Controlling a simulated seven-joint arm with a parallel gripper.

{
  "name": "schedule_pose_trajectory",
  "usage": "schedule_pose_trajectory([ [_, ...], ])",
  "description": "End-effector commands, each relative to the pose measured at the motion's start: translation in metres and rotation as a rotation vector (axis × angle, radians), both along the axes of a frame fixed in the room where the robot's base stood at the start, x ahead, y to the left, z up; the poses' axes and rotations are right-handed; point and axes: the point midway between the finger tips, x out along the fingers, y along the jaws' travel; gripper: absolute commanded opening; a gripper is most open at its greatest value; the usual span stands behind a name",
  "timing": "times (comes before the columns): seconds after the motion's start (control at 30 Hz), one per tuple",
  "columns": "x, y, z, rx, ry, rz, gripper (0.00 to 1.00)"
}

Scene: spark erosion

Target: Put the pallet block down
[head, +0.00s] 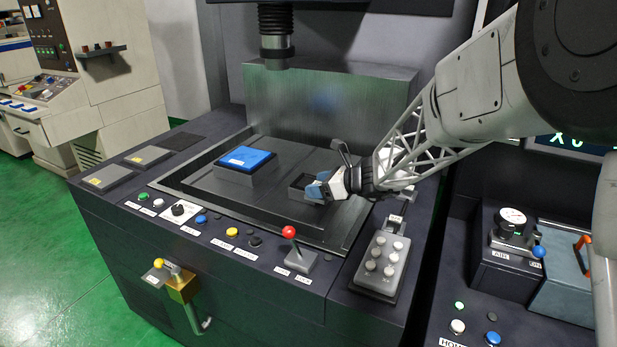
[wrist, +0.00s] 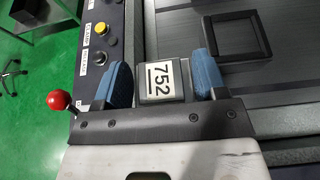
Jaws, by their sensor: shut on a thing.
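My gripper (head: 321,188) is low over the right part of the machine's sunken work area in the head view. In the wrist view its two blue fingers (wrist: 161,72) are shut on the pallet block (wrist: 148,99), a dark grey block with a white label reading 752. The block is largely hidden by the gripper in the head view. A dark square frame with a recessed middle (wrist: 236,38) lies on the bed ahead and to the right in the wrist view; it also shows beside the fingers in the head view (head: 297,188). Whether the block touches a surface below cannot be told.
A block with a blue top (head: 246,157) stands on the bed to the left. A red-knobbed lever (head: 290,232) and a grey button box (head: 383,264) are on the front ledge. The black machine head (head: 277,40) hangs above. Bare bed surface lies between block and frame.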

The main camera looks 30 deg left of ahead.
Motion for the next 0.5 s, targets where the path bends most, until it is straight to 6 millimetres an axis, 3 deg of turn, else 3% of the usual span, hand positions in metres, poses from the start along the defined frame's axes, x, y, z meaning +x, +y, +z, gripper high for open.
schedule_pose_trajectory([
  [0.5,0.05,0.039,-0.006,0.001,-0.001,0.0,0.26],
])
